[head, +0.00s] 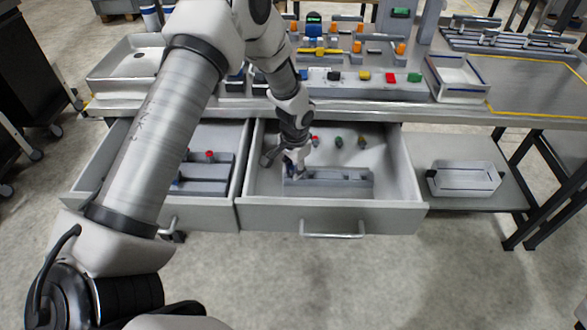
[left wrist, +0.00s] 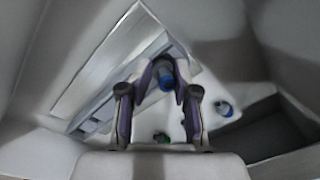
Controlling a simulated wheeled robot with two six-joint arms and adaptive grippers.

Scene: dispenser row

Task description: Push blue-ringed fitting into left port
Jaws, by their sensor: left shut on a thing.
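My left gripper (head: 297,163) reaches down into the open right-hand drawer. In the left wrist view the gripper (left wrist: 165,88) is shut on a blue-ringed fitting (left wrist: 164,74), a dark short cylinder with a blue band between the fingertips. In the head view the fitting is too small and hidden to make out. A long grey block (head: 335,184) lies in the drawer, close to the gripper. It also shows in the left wrist view (left wrist: 108,68), beyond the fingers. I cannot tell whether the fitting touches it, nor which opening is the left port. My right gripper is not in view.
Loose fittings stand in the drawer: a red-topped one (head: 315,140) and green ones (head: 338,142). The left drawer (head: 215,214) is also open, with a grey rack. The bench above carries several devices and a white tray (head: 460,79).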

